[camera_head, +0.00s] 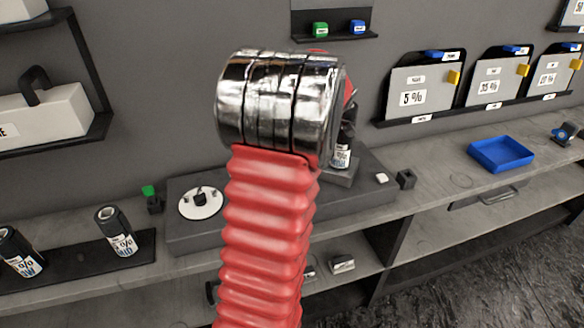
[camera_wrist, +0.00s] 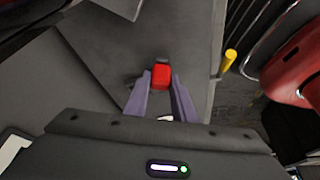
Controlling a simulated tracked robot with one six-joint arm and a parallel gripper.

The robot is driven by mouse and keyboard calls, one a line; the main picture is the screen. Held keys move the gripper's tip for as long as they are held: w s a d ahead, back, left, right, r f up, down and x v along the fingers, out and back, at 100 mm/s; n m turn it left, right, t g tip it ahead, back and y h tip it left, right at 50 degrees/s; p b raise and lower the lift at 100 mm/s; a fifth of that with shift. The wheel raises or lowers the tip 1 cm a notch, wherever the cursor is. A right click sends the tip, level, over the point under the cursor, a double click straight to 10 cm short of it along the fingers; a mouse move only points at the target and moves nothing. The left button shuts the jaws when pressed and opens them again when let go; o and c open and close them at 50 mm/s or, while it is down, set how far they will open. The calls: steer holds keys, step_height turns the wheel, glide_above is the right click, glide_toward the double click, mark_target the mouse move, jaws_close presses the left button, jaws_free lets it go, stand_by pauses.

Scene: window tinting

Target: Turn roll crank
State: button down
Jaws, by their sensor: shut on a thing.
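In the wrist view, my gripper (camera_wrist: 161,78) has its two purple-grey fingers closed on the sides of a small red block-shaped grip (camera_wrist: 161,75). It looks like the crank's handle, but the rest of the crank does not show clearly. A dark grey surface lies beneath it. In the head view my red ribbed arm and its chrome joint hide the gripper and the crank.
A white disc with a black knob (camera_head: 200,205) sits on the unit's left. Two labelled rolls (camera_head: 119,230) stand on a dark rack at left. A blue tray (camera_head: 501,154) lies on the right counter. Labelled film boxes (camera_head: 420,88) hang on the wall.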

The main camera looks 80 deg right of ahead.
steer(key=shift+w, duration=0.2)
steer(key=c, duration=1.5)
jaws_free()
steer(key=v, duration=1.3)
steer(key=shift+s+d+r, duration=0.1)
steer(key=shift+s+r, duration=0.15)
steer(key=shift+r, duration=0.1)
